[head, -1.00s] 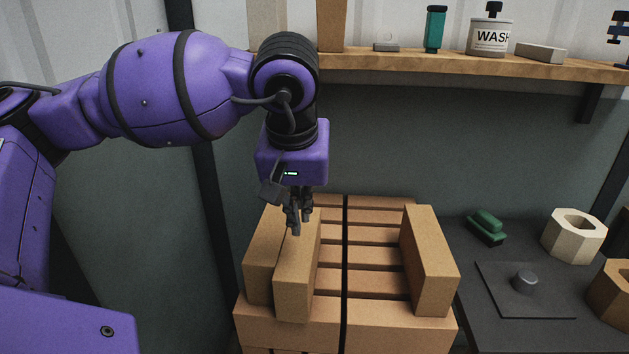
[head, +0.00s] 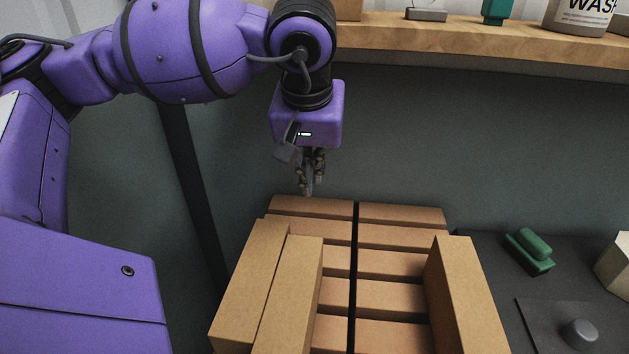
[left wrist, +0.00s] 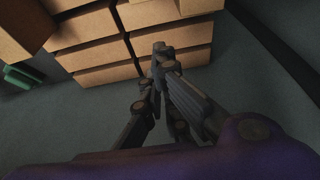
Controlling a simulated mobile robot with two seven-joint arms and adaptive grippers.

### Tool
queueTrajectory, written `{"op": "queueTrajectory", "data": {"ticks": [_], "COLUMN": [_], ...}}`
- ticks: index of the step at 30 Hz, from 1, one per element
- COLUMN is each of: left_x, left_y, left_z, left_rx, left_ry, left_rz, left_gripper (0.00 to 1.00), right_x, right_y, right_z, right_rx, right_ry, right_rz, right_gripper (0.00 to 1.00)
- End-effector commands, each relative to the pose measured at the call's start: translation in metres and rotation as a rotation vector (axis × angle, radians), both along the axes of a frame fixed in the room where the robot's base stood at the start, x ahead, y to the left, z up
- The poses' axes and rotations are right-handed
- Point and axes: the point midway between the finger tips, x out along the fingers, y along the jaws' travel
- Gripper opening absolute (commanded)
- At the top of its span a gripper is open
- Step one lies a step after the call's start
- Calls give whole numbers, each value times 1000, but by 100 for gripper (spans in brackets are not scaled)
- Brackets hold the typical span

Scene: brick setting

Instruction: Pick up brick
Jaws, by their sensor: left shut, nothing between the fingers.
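Tan bricks are stacked in front of me, with a dark strap line down the middle. Two long bricks lie side by side on top at the left: the outer brick (head: 250,285) and the inner brick (head: 292,295). Another long brick (head: 468,290) lies on top at the right. My left gripper (head: 309,190) is shut and empty, above the back edge of the stack and apart from the top bricks. In the left wrist view my gripper (left wrist: 160,55) shows its fingers together near the stack's side (left wrist: 145,62). My right gripper is out of view.
A dark table (head: 510,300) at the right holds a green brush-like object (head: 530,250), a grey knob on a plate (head: 579,333) and a pale block. A wooden shelf (head: 450,48) with a bottle (head: 578,15) runs along the wall.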

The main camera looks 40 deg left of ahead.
Motion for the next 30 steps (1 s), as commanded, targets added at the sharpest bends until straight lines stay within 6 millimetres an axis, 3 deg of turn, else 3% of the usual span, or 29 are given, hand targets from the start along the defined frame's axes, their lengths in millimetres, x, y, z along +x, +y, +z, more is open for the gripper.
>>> {"op": "queueTrajectory", "data": {"ticks": [13,21,30], "left_x": [24,-5,-9], "left_y": [16,-2,-5], "left_z": [-87,-84,-84], "left_rx": [1,1,0], "left_ry": [4,-1,0], "left_rz": [0,-1,1], "left_gripper": [0,0,0], "right_x": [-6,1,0], "right_y": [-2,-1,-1], "right_z": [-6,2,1], "right_rx": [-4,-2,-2], "right_ry": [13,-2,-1], "right_rz": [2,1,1], "right_gripper": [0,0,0]}}
